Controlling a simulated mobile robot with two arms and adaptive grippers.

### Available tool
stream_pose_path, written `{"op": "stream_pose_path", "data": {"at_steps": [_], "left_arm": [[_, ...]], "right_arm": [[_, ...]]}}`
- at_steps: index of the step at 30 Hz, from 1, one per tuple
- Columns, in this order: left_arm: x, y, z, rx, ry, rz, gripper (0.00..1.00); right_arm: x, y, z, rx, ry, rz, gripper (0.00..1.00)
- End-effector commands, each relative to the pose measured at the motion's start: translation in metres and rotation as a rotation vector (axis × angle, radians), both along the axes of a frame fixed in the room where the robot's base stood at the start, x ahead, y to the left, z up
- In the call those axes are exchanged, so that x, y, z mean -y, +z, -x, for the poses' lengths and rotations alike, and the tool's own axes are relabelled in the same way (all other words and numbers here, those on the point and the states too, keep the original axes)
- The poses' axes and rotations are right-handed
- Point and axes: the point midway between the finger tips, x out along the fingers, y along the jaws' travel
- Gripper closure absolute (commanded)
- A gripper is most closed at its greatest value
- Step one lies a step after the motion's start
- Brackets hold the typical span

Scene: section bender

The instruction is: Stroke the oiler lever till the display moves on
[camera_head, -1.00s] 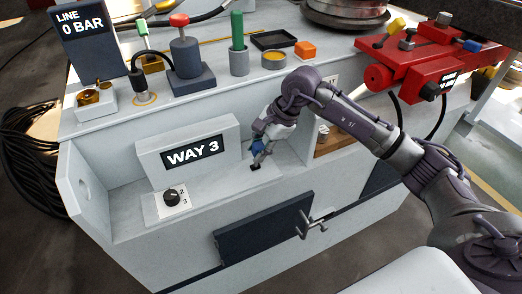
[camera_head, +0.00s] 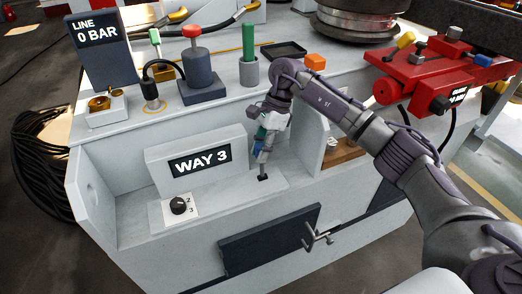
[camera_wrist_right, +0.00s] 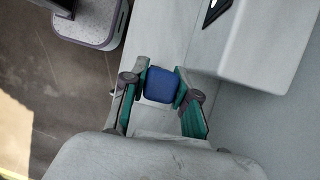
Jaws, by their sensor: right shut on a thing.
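The oiler lever stands in a dark slot (camera_head: 263,178) on the right part of the pale shelf. Its blue knob (camera_wrist_right: 160,85) shows between the fingers in the right wrist view. My right gripper (camera_head: 264,148) is shut on this knob and covers most of the lever in the head view. The display (camera_head: 200,160) left of the gripper reads "WAY 3". My left gripper is not in view.
A black selector knob (camera_head: 180,206) sits on a white plate at the shelf's left. A "LINE 0 BAR" display (camera_head: 98,40) stands on the ledge above, with red-topped (camera_head: 192,30) and green (camera_head: 249,42) parts. A T-handle (camera_head: 316,238) juts from the dark front panel.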

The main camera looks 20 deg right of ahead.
Motion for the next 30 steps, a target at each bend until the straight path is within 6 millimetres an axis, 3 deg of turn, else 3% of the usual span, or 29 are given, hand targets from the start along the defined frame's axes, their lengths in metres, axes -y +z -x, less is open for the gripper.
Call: {"op": "stream_pose_path", "data": {"at_steps": [3,4,9,22,30], "left_arm": [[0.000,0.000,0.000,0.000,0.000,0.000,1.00],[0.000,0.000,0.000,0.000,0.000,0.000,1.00],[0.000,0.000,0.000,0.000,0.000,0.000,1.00],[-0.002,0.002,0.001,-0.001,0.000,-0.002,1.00],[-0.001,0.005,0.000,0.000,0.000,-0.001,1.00]], "right_arm": [[0.000,0.001,-0.001,0.004,-0.003,0.000,1.00],[0.000,0.001,-0.001,0.004,-0.003,0.000,0.70],[0.000,0.001,-0.001,0.004,-0.002,0.000,0.46],[0.001,0.001,0.004,0.035,0.000,-0.001,0.46],[0.002,-0.001,0.022,0.204,0.001,-0.005,0.46]]}}
